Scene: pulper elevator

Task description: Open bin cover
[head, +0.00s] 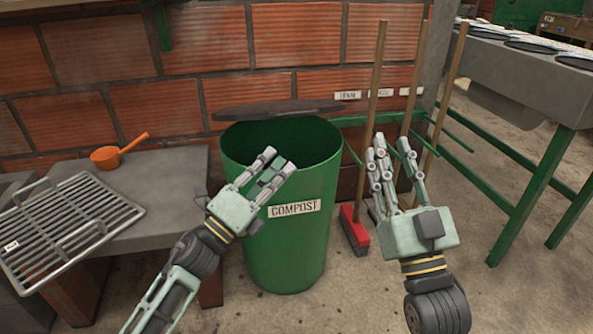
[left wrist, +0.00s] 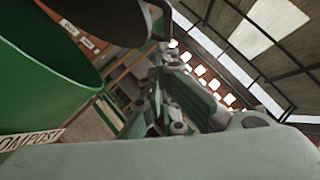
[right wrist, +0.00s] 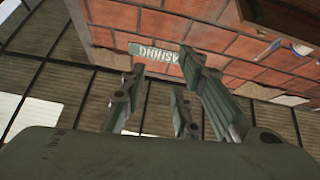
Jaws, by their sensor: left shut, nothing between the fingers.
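The green compost bin (head: 290,235) stands on the floor against the brick wall, and its green inside shows. Its dark round cover (head: 262,110) is above the back of the rim, with the front of the opening uncovered. Whether it touches the rim is unclear. In the left wrist view the bin (left wrist: 45,65) is at left and a dark piece, seemingly the cover (left wrist: 110,18), is at the top. My left gripper (head: 279,165) is shut and empty at the bin's front left rim. My right gripper (head: 393,145) is open and empty, right of the bin.
A grey bench (head: 170,185) with a metal grill rack (head: 65,225) and an orange scoop (head: 118,155) stands at left. Brooms (head: 375,85) lean right of the bin, one with a red head (head: 355,230). A green-legged counter (head: 540,190) is at far right.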

